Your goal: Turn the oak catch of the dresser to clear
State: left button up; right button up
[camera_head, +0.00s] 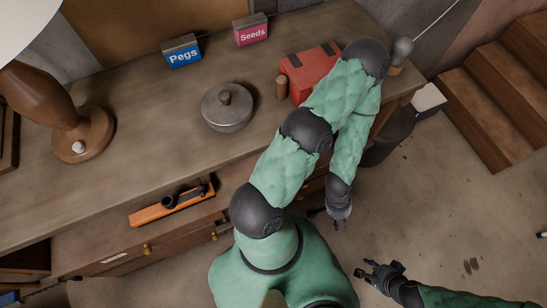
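The wooden dresser (130,165) fills the left and middle of the head view, with drawer fronts and small round knobs along its front. I cannot make out the oak catch for certain; part of the front is hidden behind my green arm. My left gripper (338,219) hangs beside the dresser's front at its right part. It is small, and I cannot tell whether its fingers are open or shut. My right gripper (362,268) is over the floor, lower and further right, with its fingers spread and nothing between them.
On the dresser top are a lidded round pot (228,108), a red box (308,70), the Pegs (183,56) and Seeds (252,33) boxes, and a lamp (85,135).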

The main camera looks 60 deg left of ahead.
aim_at(221, 228)
jog(key=k+l, duration=0.5)
jog(key=k+l+u, duration=0.1)
jog(key=k+l, duration=0.4)
jog(key=l, duration=0.2)
jog(key=k+u, duration=0.1)
jog(key=u, duration=2.15)
jog(key=i+z, duration=0.1)
jog(key=i, duration=0.2)
